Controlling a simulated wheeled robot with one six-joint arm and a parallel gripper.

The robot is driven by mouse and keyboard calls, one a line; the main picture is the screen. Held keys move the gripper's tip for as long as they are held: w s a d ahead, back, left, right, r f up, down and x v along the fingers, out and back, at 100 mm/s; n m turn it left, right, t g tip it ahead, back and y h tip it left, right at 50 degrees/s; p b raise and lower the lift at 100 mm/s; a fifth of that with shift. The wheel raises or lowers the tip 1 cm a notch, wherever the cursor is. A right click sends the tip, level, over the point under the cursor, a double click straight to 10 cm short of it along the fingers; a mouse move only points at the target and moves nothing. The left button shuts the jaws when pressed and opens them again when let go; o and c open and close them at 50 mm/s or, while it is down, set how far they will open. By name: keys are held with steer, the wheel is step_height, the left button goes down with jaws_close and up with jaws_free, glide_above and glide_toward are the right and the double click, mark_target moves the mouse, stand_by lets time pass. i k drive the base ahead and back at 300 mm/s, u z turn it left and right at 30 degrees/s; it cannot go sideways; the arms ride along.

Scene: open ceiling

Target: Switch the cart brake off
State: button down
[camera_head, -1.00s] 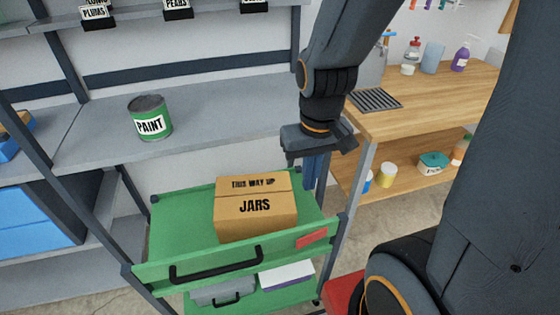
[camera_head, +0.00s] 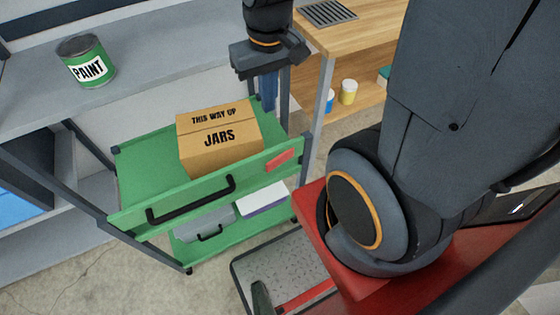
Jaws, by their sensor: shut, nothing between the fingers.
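A green two-tier cart (camera_head: 140,180) with dark posts stands on the floor at the left centre. Its front panel carries a black handle (camera_head: 190,200) and a red plate (camera_head: 281,159) near the right end. I cannot make out a brake on the cart; its wheels are too small or hidden to tell. My gripper (camera_head: 268,98) points down at the cart's back right corner, behind the box, and looks shut and empty. I cannot tell whether it touches the corner post.
A cardboard JARS box (camera_head: 219,140) sits on the cart's top tier. A grey case (camera_head: 204,224) and a white-purple box (camera_head: 262,199) lie below. A grey shelf with a paint can (camera_head: 87,62) is left; a wooden bench (camera_head: 375,30) is behind right. Floor at front left is clear.

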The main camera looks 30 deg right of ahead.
mark_target(273, 163)
steer(key=k, duration=1)
steer(key=u, duration=2.05)
steer(key=i, duration=1.2)
steer(key=z, duration=2.2)
